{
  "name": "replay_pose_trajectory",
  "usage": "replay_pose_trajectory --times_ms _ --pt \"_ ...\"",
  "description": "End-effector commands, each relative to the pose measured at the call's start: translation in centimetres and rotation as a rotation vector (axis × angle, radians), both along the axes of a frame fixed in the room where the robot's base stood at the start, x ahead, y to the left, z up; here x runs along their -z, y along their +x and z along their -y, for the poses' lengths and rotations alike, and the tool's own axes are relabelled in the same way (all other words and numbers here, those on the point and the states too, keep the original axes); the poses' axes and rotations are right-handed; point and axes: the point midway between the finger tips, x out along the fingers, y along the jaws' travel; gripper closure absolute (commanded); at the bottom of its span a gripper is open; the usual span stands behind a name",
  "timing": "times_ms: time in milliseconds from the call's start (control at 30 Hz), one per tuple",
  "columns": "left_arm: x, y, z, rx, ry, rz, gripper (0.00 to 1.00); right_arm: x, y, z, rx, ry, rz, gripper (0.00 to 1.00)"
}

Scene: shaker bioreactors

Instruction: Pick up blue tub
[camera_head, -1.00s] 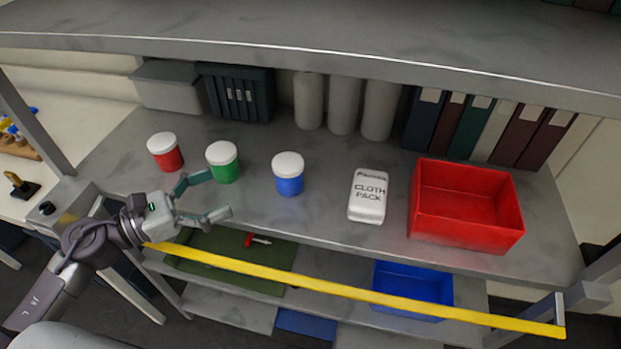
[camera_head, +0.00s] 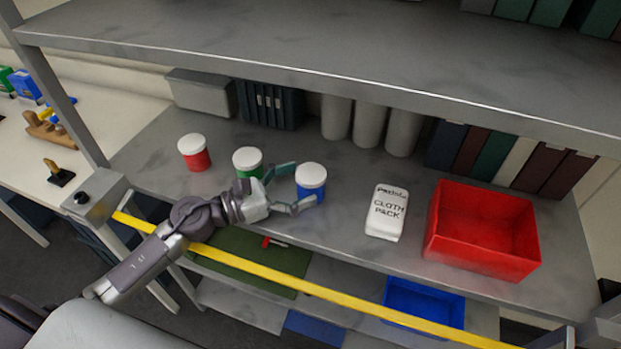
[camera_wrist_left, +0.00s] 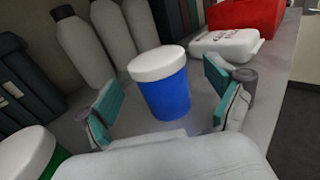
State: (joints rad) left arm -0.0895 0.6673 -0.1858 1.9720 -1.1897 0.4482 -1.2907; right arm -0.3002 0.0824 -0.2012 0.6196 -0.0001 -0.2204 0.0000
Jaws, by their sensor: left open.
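The blue tub (camera_head: 316,194) with a white lid stands upright on the grey shelf (camera_head: 335,228), between the green tub and the cloth pack. My left gripper (camera_head: 289,187) is open, with its fingers pointing at the blue tub from the left. In the left wrist view the blue tub (camera_wrist_left: 166,95) stands ahead, between the two open teal-padded fingers (camera_wrist_left: 160,100). I see a gap on each side of it. In the head view the front finger covers part of the tub's lower side. My right gripper is not in view.
A green tub (camera_head: 247,165) is close behind my left gripper, and a red tub (camera_head: 195,155) stands further left. A cloth pack (camera_head: 385,213) and a red bin (camera_head: 483,229) are to the right. A yellow bar (camera_head: 300,284) runs along the front. An upper shelf (camera_head: 300,60) overhangs.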

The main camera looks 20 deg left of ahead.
Motion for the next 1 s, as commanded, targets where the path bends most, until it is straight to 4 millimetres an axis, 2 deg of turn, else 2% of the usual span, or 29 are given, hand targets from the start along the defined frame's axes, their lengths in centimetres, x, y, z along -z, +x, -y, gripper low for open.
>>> replay_pose_trajectory --times_ms 33,167,433,467,833,867,1000 --pt "-0.5 0.7 0.6 -0.002 -0.004 0.001 0.08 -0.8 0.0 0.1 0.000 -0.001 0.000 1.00" --pt "-0.3 1.6 1.6 -0.002 -0.002 0.001 0.08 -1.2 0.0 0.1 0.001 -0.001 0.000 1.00" --pt "0.0 1.8 1.9 -0.001 -0.001 -0.001 0.08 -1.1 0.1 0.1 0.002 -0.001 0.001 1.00" --pt "0.0 1.8 1.9 -0.001 -0.001 -0.001 0.11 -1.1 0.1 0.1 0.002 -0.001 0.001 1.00" --pt "0.0 1.8 1.9 -0.001 -0.001 -0.001 0.73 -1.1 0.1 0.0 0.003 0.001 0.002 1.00" --pt "-0.1 1.8 1.9 -0.001 -0.001 0.001 0.76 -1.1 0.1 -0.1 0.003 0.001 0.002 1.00" --pt "-0.1 1.8 1.9 -0.001 -0.001 0.001 0.76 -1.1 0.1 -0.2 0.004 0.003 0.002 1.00"
